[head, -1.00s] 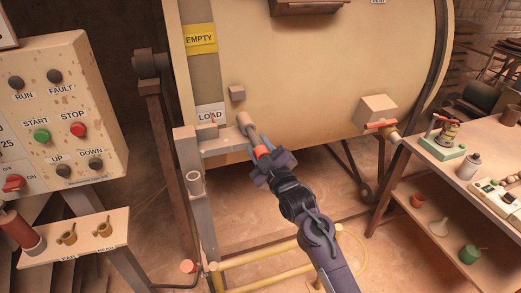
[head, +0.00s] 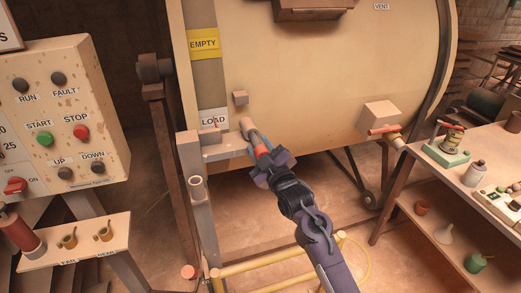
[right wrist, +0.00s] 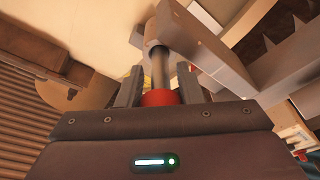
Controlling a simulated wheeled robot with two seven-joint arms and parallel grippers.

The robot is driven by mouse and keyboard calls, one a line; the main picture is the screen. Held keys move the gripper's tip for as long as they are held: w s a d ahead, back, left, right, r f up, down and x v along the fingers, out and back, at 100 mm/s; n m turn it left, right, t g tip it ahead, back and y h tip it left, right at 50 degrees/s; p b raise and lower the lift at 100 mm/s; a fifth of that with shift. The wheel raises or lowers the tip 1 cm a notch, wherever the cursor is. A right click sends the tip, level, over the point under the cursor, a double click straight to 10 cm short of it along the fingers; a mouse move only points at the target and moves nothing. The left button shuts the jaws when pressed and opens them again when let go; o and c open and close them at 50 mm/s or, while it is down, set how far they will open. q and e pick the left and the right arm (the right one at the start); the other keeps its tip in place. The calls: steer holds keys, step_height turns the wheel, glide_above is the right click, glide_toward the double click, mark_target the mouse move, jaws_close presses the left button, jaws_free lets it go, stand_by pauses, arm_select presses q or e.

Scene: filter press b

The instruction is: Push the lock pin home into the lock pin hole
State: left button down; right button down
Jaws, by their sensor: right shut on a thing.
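The lock pin is a dark grey rod with a red collar (head: 260,150). My right gripper (head: 266,160) is shut on it at the red part. In the right wrist view the pin's shaft (right wrist: 160,68) runs from between the fingers (right wrist: 160,92) up to a pale round boss (right wrist: 157,27). The boss (head: 247,125) also shows in the head view, beside the LOAD label. The shaft's far end is hidden at the boss, and the lock pin hole's mouth is not clearly visible. A length of bare shaft shows between boss and collar. My left gripper is not in view.
A grey bracket (head: 224,149) and upright post (head: 203,215) stand just left of the boss. The large cream drum (head: 320,90) fills the space behind. A control panel (head: 60,115) is at left, a workbench (head: 455,168) at right. Yellow rails (head: 265,265) run below my right arm.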

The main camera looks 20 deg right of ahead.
steer(key=c, duration=0.9)
jaws_free()
steer(key=shift+w, duration=0.1)
steer(key=shift+f, duration=0.1)
steer(key=shift+s+d+f, duration=0.1)
steer(key=shift+s+f, duration=0.1)
steer(key=shift+s, duration=0.3)
steer(key=b+v, duration=0.1)
steer(key=v, duration=0.2)
steer(key=b+v, duration=0.1)
steer(key=v, duration=0.2)
steer(key=shift+s+r, duration=0.2)
steer(key=shift+s, duration=0.2)
